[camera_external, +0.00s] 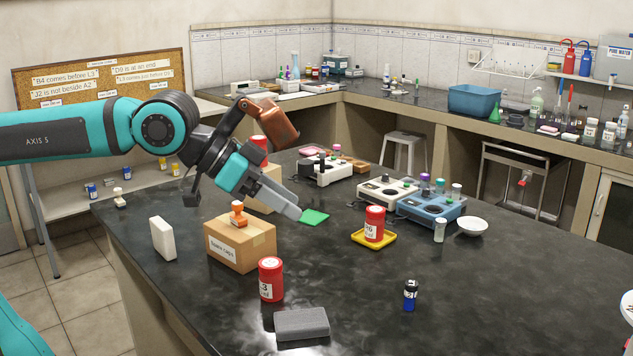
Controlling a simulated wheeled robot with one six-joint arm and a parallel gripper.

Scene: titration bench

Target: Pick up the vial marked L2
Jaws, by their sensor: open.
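I cannot read L2 on any vial here. A small dark vial with a blue band (410,295) stands upright on the front right of the black bench; its label is too small to read. A small pale vial with a grey cap (440,230) stands by the white bowl. More capped vials stand in the blue device (432,210) and the cream device (385,192). My gripper (293,207) is open and appears empty. It hangs over the bench near the green square, pointing down to the right, well left of the dark vial.
A cardboard box (228,250) with an orange stamp stands below my arm. Red jars stand in front of it (270,292) and on a yellow tray (357,238). A grey block (302,324) lies at the front. A white bowl (472,227) is at right. The front right bench is mostly clear.

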